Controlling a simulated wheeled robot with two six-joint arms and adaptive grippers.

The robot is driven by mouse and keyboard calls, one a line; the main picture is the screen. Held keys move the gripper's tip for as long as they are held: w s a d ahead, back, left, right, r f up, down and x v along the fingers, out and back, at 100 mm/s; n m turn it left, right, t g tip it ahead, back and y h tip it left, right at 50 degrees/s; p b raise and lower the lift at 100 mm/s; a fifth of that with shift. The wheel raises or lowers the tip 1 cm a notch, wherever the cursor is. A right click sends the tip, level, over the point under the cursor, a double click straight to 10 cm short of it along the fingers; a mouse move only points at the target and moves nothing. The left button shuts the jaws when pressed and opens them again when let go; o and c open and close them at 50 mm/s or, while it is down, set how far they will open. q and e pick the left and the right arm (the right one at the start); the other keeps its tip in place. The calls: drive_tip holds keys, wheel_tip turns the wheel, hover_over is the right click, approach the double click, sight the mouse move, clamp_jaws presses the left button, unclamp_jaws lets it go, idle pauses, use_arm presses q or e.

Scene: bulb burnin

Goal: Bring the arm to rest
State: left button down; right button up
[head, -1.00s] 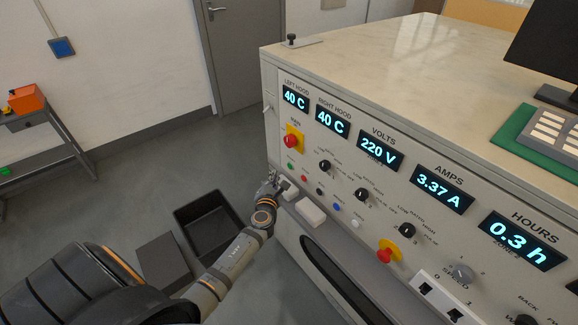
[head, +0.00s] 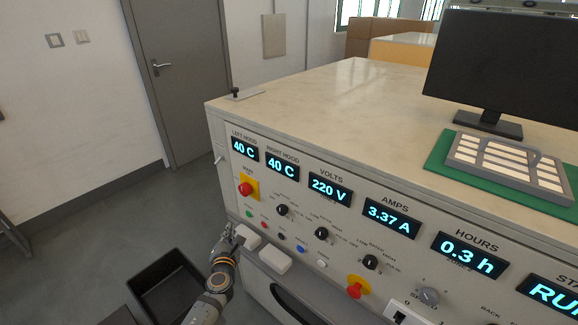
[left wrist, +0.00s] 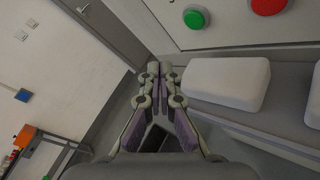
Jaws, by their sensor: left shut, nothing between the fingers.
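My left gripper (head: 229,233) is at the left end of the control console (head: 222,180), low in front of its panel, beside a white block on the ledge (head: 246,237). In the left wrist view the gripper (left wrist: 158,68) has its fingers together with nothing between them. There the white block (left wrist: 226,82) lies just right of the fingers, apart from them as far as I can see. The green button (left wrist: 196,17) and red button (left wrist: 268,4) are above it. My right gripper is in neither view.
A second white block (head: 275,260) sits on the ledge. A black open bin (head: 165,290) stands on the floor below. A red emergency knob (head: 246,189) sticks out of the panel. A monitor (head: 500,65) and a tray on a green mat (head: 440,157) are on the top. Floor to the left is clear.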

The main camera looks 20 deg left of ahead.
use_arm(q)
drive_tip(key=s+n+g+y, duration=0.2)
drive_tip(key=s+n+g, duration=0.65)
drive_tip(key=n, duration=1.35)
drive_tip(key=s+d+n+g+h, duration=0.1)
drive_tip(key=s+d+n+h, duration=0.3)
drive_tip(key=s+d+n, duration=0.4)
drive_tip(key=s+d+n+g+h, duration=0.2)
drive_tip(key=s+d+n+h, duration=0.25)
drive_tip(key=s+n, duration=0.45)
drive_tip(key=s+a+f+g+p, duration=0.1)
drive_tip(key=s+f, duration=0.1)
drive_tip(key=f, duration=1.1)
drive_tip(key=s+a+f+p, duration=0.1)
drive_tip(key=s+f, duration=0.1)
drive_tip(key=f, duration=1)
drive_tip(key=s+a+f+g+p, duration=0.1)
drive_tip(key=s+f, duration=1.3)
drive_tip(key=s, duration=0.3)
drive_tip(key=shift+s+a+m+y, duration=0.25)
drive_tip(key=shift+s+m+y, duration=0.1)
drive_tip(key=shift+y, duration=0.1)
